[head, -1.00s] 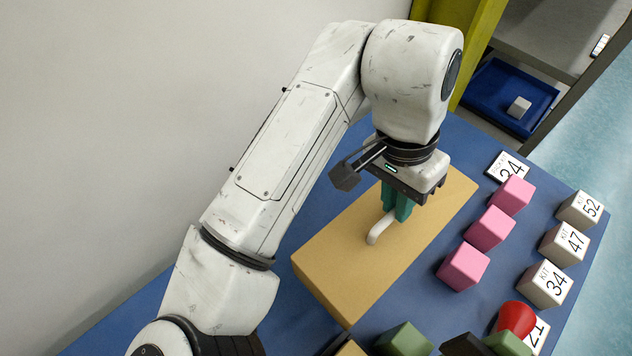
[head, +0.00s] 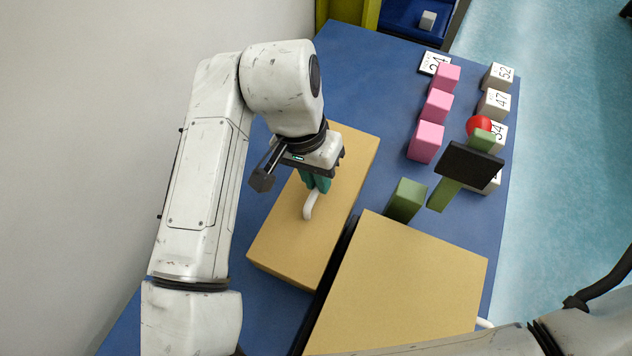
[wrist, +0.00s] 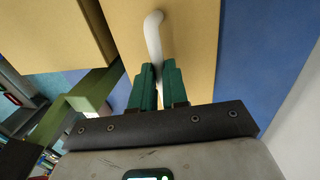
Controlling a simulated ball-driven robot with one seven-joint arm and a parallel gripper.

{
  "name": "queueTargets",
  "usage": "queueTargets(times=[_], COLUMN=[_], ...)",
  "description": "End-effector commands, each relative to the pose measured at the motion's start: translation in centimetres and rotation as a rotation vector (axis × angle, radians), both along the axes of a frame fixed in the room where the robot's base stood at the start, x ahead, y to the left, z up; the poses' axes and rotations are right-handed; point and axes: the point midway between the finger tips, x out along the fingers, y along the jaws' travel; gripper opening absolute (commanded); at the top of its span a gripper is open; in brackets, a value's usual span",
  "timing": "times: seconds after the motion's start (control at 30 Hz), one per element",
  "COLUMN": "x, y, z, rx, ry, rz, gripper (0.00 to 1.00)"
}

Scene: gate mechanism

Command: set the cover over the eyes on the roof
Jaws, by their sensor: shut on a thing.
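A long tan box-like piece (head: 345,160) with a white bar handle (head: 309,206) on its top is at the centre-left of the head view; I take it to be the cover. My gripper (head: 316,188) points down with its green fingers shut on the handle. The wrist view shows the handle (wrist: 153,38) running between the fingers (wrist: 158,78). I cannot tell whether the cover rests on the blue table or is slightly raised. A second tan piece (head: 400,285) lies to its right across a narrow dark gap. I cannot make out any eyes or name the roof.
The blue table (head: 360,65) has free room behind the cover. Pink cubes (head: 426,141) and numbered white cubes (head: 494,104) line the right. A green block (head: 405,199), a dark panel (head: 470,161) and a red ball (head: 479,126) stand nearby. A blue tray (head: 399,22) is at the back.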

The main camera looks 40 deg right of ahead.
Motion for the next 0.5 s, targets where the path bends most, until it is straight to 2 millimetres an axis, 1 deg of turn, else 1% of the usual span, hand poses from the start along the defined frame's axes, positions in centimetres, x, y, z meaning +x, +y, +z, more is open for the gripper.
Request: queueTargets(times=[0.07, 0.2, 0.3, 0.5], x=[0.0, -0.1, -0.1, 0.0], y=[0.0, 0.0, 0.0, 0.0], z=[-0.6, -2.6, -3.5, -3.5], rx=[-0.001, 0.000, -0.001, 0.000], ry=[0.002, 0.004, 0.001, 0.000], rz=[0.000, 0.001, -0.001, -0.001], gripper=[0.00, 0.00, 0.00, 0.00])
